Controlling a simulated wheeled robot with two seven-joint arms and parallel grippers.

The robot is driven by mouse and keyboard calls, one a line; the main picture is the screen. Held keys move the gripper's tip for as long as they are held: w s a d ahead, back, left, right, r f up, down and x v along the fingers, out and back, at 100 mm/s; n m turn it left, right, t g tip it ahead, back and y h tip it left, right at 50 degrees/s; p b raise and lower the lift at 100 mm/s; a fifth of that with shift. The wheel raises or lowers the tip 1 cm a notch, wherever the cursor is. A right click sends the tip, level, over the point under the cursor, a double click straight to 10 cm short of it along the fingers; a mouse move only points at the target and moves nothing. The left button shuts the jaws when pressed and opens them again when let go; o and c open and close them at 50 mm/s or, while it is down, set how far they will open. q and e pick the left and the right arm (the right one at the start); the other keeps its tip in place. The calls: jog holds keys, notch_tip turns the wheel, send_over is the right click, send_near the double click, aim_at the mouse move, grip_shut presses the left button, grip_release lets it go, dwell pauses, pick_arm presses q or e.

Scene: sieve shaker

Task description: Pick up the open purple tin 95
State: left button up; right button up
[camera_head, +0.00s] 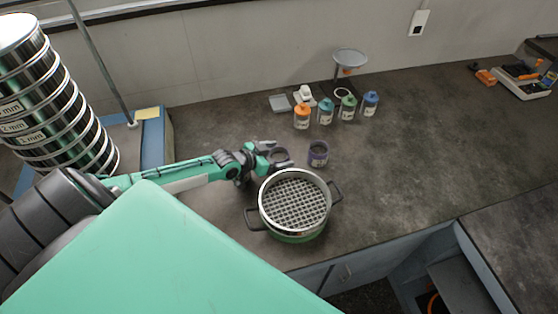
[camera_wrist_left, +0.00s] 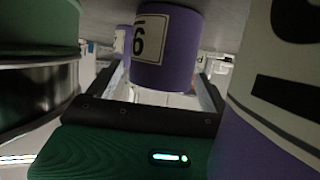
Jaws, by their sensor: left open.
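The open purple tin (camera_head: 318,154) stands upright on the dark bench, its dark inside showing from above. My left gripper (camera_head: 280,154) reaches in from the left and is open, its jaws pointing at the tin with a small gap left. In the left wrist view the purple tin (camera_wrist_left: 175,62) appears ahead, between the lines of the two fingers, with part of a white label and one inverted digit visible. That view seems upside down. Contact between fingers and tin does not show. My right gripper is not in view.
A two-handled sieve pot (camera_head: 295,205) stands close in front of the gripper. Orange (camera_head: 302,116), teal (camera_head: 325,111), green (camera_head: 347,107) and blue (camera_head: 370,103) tins stand behind. A sieve stack (camera_head: 45,90) rises at left. A large white and purple surface (camera_wrist_left: 285,90) fills the wrist view's right.

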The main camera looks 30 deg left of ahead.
pick_arm(q)
jog(key=shift+w+d+f, duration=0.1)
jog(key=shift+w, duration=0.15)
jog(key=c, duration=1.2)
